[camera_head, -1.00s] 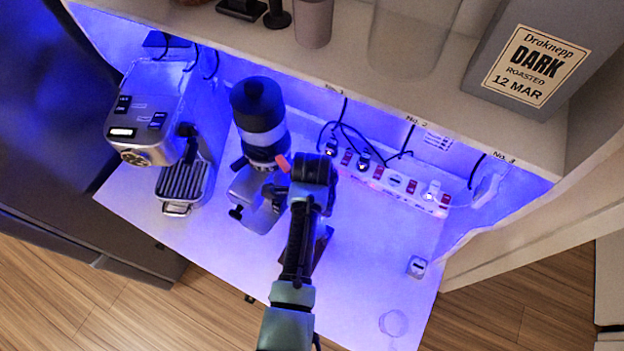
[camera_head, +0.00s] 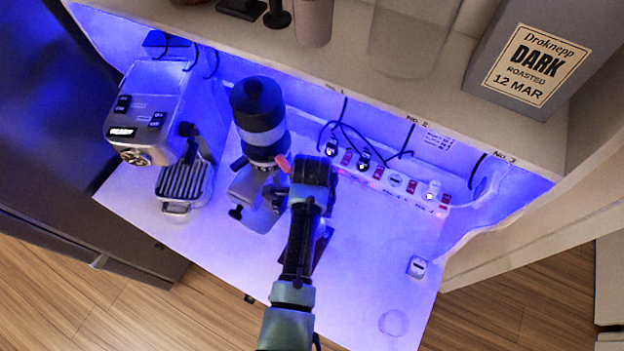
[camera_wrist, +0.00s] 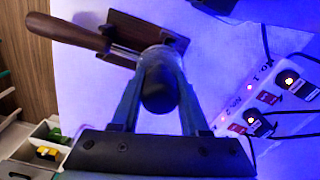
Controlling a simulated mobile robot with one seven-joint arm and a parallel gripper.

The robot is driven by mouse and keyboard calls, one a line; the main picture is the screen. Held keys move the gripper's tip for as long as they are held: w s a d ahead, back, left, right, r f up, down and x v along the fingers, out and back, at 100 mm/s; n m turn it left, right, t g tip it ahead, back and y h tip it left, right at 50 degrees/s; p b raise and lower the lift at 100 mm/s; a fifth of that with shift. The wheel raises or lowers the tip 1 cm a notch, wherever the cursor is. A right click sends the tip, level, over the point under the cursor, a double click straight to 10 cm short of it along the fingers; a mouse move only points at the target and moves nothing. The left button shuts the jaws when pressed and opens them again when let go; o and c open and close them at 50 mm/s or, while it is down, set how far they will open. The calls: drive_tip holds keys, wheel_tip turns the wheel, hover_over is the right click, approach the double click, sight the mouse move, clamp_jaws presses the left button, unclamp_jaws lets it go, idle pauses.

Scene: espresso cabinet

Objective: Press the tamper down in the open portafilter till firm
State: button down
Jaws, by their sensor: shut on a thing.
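In the wrist view my gripper (camera_wrist: 160,78) is shut on the tamper (camera_wrist: 158,92), whose dark rounded handle end stands between the two fingers. The portafilter (camera_wrist: 122,50) lies just beyond it, with a brown wooden handle (camera_wrist: 66,30) pointing to the upper left. The portafilter's head is at a dark brown stand (camera_wrist: 150,27). The tamper lines up over the portafilter's head and hides most of it. I cannot tell how deep its base sits. In the head view my arm covers the tamper and portafilter; only a dark edge of the stand (camera_head: 322,244) shows.
A grinder (camera_head: 258,120) stands close left of my gripper, and an espresso machine (camera_head: 150,112) with a drip tray (camera_head: 184,182) further left. A power strip (camera_head: 390,182) with plugs and cables runs behind, to the right. A shelf (camera_head: 350,55) overhangs the back. The counter's front right is mostly clear.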

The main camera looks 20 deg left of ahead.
drive_tip(key=shift+f, duration=0.2)
idle(0.4)
drive_tip(key=shift+s+f, duration=0.2)
drive_tip(key=shift+f, duration=0.1)
idle(0.8)
drive_tip(key=shift+w+r+p, duration=0.15)
drive_tip(key=shift+r+p, duration=1.2)
drive_tip(key=shift+r, duration=0.05)
drive_tip(key=shift+w+r+p, duration=0.1)
drive_tip(key=shift+r+p, duration=0.2)
drive_tip(key=shift+r, duration=2.2)
